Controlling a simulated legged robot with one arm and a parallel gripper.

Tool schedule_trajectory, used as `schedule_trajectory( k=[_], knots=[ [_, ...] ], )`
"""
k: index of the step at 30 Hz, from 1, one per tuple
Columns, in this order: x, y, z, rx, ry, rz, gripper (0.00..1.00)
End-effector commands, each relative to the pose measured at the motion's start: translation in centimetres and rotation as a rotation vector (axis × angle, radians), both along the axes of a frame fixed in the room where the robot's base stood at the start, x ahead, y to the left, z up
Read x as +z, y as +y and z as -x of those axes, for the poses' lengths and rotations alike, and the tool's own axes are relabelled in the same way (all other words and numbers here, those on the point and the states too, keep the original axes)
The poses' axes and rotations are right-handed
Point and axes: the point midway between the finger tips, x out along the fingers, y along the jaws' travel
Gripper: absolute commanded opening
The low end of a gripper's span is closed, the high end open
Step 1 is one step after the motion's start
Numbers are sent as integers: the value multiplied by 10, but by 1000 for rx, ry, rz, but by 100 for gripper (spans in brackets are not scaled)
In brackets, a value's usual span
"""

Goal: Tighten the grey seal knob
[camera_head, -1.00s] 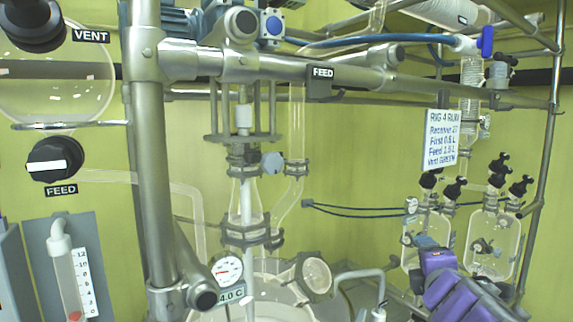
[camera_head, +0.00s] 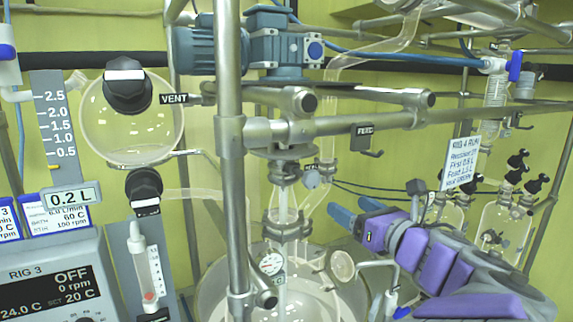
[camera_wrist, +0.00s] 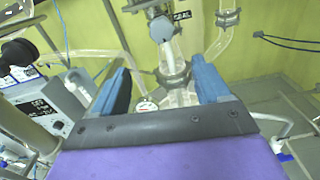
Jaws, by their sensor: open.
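The grey seal knob (camera_head: 312,178) is a small round grey knob on the glass column's neck, below the motor, with a label beside it that is partly legible. It also shows in the wrist view as the grey knob (camera_wrist: 161,28), ahead of and between my finger lines. My gripper (camera_head: 356,210) is open and empty, its two blue fingers pointing left towards the column. In the wrist view my gripper (camera_wrist: 163,75) has its fingers spread wide, apart from the knob.
The glass vessel (camera_head: 290,300) and its dial gauge (camera_head: 271,263) stand below. A metal post (camera_head: 229,150) and a cross bar (camera_head: 340,125) frame the column. Glass receivers (camera_head: 505,220) stand at right.

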Motion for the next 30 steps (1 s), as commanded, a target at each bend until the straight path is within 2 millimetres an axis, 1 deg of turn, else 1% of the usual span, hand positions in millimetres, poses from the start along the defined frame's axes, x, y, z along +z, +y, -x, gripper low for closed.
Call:
schedule_trajectory(
  k=[1,3,5,8,16,26,30],
  knots=[
    [4,-3,0,-3,-7,8,76],
    [4,-1,-1,-2,-12,15,76],
    [4,4,-4,0,-14,18,76],
    [3,17,-13,4,-14,21,76],
    [3,47,-51,6,-13,24,76],
    [3,60,-97,0,-11,15,76],
    [3,71,-114,1,-13,16,76]
  ],
)
